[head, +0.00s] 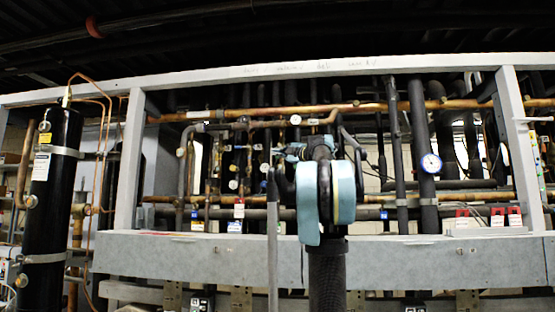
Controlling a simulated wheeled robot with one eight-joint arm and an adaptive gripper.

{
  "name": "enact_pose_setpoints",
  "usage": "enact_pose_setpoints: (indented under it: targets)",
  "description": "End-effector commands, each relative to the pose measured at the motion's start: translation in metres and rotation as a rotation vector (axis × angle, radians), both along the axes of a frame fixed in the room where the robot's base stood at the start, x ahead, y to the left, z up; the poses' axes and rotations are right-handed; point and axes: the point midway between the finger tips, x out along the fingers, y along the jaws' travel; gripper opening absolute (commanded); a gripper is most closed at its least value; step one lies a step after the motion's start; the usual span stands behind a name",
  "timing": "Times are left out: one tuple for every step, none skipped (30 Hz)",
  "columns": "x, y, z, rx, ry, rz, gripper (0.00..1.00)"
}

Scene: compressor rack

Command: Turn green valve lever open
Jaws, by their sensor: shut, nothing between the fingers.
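My arm rises in the middle of the head view, with teal and cream rounded joint covers. My gripper (320,148) is at the dark upper end of the arm, in front of the pipework. It looks shut and empty, but its fingertips blend into the dark pipes and are hard to make out. I cannot make out a green valve lever; it may be hidden behind my arm or too small to tell. I cannot tell whether my gripper touches any pipe or valve.
A pale frame beam (400,252) crosses in front of the pipes. A black cylinder (50,195) stands at left. A round gauge (430,162) sits on a dark pipe at right. Red parts (497,220) show at lower right. A copper pipe (380,107) runs across the top.

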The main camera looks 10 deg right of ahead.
Motion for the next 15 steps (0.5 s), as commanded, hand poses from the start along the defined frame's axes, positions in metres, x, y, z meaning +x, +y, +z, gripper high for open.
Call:
enact_pose_setpoints:
  targets:
    - [0.007, 0.006, 0.002, 0.001, 0.000, 0.003, 0.00]
    - [0.012, 0.008, 0.003, 0.001, 0.000, 0.002, 0.00]
    - [0.017, 0.012, 0.004, 0.001, 0.000, 0.003, 0.00]
    - [0.021, 0.015, 0.005, 0.001, 0.000, 0.003, 0.00]
    - [0.026, 0.018, 0.006, 0.001, 0.000, 0.003, 0.00]
    - [0.031, 0.021, 0.008, 0.001, 0.001, 0.002, 0.00]
    - [0.035, 0.024, 0.009, 0.001, 0.001, 0.002, 0.00]
    - [0.038, 0.027, 0.009, 0.001, 0.000, 0.003, 0.00]
    - [0.043, 0.029, 0.010, 0.001, 0.001, 0.002, 0.00]
    - [0.047, 0.032, 0.011, 0.001, 0.000, 0.001, 0.00]
    - [0.050, 0.034, 0.012, 0.001, 0.000, 0.002, 0.00]
    - [0.054, 0.037, 0.013, 0.001, 0.000, 0.002, 0.00]
    - [0.057, 0.039, 0.014, 0.001, 0.000, 0.002, 0.00]
    - [0.061, 0.041, 0.014, 0.001, 0.000, 0.002, 0.00]
    - [0.065, 0.044, 0.015, 0.001, 0.000, 0.001, 0.00]
